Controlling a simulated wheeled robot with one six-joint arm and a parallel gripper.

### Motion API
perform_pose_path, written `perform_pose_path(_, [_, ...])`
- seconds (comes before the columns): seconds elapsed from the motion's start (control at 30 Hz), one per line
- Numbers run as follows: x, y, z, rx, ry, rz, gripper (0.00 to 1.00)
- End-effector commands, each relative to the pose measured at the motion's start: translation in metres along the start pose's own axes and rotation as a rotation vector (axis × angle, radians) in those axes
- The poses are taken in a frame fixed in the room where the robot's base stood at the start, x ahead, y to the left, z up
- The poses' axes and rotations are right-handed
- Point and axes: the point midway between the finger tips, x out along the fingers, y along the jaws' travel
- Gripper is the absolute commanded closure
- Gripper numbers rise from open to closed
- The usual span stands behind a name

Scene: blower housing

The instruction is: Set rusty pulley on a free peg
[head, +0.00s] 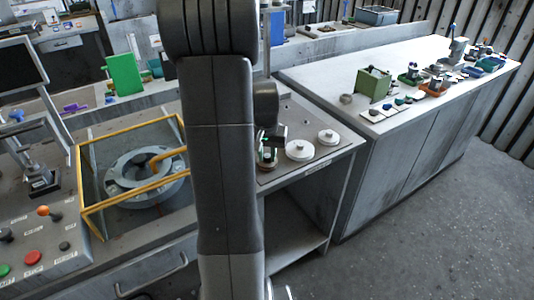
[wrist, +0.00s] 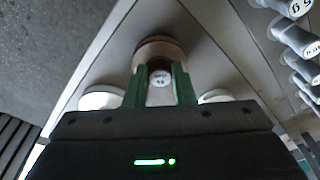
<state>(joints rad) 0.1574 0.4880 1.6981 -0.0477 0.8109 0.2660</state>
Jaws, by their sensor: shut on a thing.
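My gripper (wrist: 158,84) has two green fingers, closed on the hub of the rusty pulley (wrist: 160,46), a brownish round disc at the top middle of the wrist view. A small pale round face with dark marks shows between the fingers. In the head view my gripper (head: 267,151) is low over the grey board, left of two white pulleys, and my arm partly hides it. I cannot tell whether the rusty pulley touches the board. Several grey numbered pegs (wrist: 297,38) stand at the right of the wrist view.
White pulleys (head: 299,149) and (head: 328,137) sit on the grey board right of my gripper. A yellow frame (head: 82,190) surrounds a grey round housing (head: 125,178) on the left. A long bench (head: 330,75) with a green box (head: 373,84) stands at the right.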

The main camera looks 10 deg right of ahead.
Motion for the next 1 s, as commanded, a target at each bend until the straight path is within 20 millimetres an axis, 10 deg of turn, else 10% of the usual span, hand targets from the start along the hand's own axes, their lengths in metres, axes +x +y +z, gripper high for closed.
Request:
perform_pose_path(0.47, [0.0053, 0.0000, 0.0008, 0.000, 0.000, 0.000, 0.96])
perform_pose_path(0.5, [0.0052, 0.0000, 0.0008, 0.000, 0.000, 0.000, 0.73])
perform_pose_path(0.6, [0.0052, 0.0000, 0.0008, 0.000, 0.000, 0.000, 0.54])
perform_pose_path(1.0, [0.0028, 0.0000, 0.0005, 0.000, 0.000, 0.000, 0.52])
